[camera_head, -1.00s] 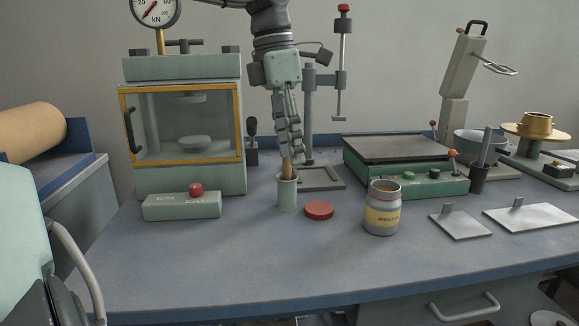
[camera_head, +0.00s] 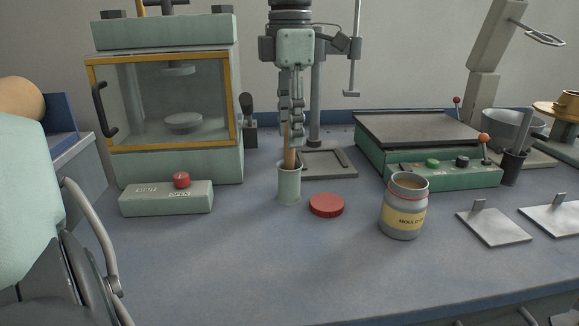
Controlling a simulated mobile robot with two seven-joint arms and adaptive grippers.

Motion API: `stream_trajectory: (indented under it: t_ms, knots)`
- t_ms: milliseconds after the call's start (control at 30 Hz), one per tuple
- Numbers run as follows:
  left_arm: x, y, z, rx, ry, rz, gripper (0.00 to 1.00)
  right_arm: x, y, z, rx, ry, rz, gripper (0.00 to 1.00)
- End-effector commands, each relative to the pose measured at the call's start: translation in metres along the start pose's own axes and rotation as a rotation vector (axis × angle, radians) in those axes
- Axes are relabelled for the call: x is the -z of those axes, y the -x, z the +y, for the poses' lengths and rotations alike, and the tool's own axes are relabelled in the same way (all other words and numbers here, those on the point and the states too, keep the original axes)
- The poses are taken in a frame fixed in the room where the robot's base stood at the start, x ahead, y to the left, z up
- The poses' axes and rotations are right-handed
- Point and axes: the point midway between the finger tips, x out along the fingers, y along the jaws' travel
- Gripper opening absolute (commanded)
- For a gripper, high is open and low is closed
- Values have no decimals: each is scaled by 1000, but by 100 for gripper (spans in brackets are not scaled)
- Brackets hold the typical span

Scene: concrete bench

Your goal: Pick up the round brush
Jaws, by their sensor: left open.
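A pale green cup (camera_head: 288,187) stands on the bench left of centre. A wooden handle (camera_head: 290,159), which seems to be the round brush's, rises upright from it. Any bristle end is hidden, so I cannot confirm the brush type. My left gripper (camera_head: 294,138) hangs pointing down over the cup, its fingers open beside the upper handle. Seen edge-on, the fingers overlap each other; I cannot tell whether they touch the handle. My right gripper is not in view.
A red lid (camera_head: 326,205) lies right of the cup, then a labelled jar (camera_head: 404,208). A control box (camera_head: 166,198) and glass-fronted press (camera_head: 165,110) stand left. A green hotplate (camera_head: 440,150) and a stand (camera_head: 316,110) are behind. The front bench is clear.

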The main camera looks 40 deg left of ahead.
Motion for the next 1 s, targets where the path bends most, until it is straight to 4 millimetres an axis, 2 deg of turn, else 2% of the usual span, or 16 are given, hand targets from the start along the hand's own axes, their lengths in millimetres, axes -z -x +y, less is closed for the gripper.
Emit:
stream_trajectory:
  t_ms: [200,533,867,1000]
  knots:
    - [2,-33,0,1,-1,4,41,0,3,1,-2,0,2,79]
    - [2,-39,1,-1,0,0,41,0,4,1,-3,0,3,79]
    - [2,-39,0,0,0,0,0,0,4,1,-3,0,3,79]
    - [2,-39,0,0,0,0,0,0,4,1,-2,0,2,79]
